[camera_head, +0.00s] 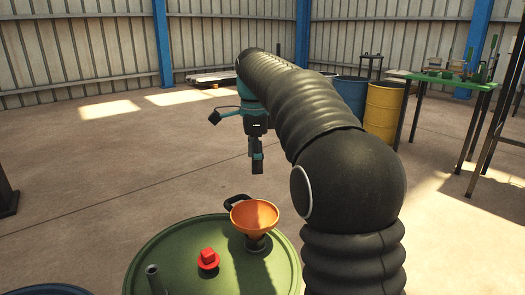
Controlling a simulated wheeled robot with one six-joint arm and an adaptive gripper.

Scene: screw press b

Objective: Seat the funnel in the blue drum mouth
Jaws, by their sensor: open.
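The orange funnel (254,215) stands upright at the back right of a green drum's top (185,258), with a black handle (237,201) on its left. A dark neck shows under its bowl, but I cannot tell how it meets the drum. My gripper (257,168) points down, open and empty, above and apart from the funnel in the picture. A blue drum (350,92) stands in the background, partly behind my arm. A dark blue rim (45,291) shows at the bottom left corner. No mouth is visible on either blue thing.
A red cap (208,260) and a grey pipe stub (153,276) are on the green drum. A yellow drum (383,110) stands beside the far blue drum. A green table (452,80) with small items stands at the right. The concrete floor at left centre is clear.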

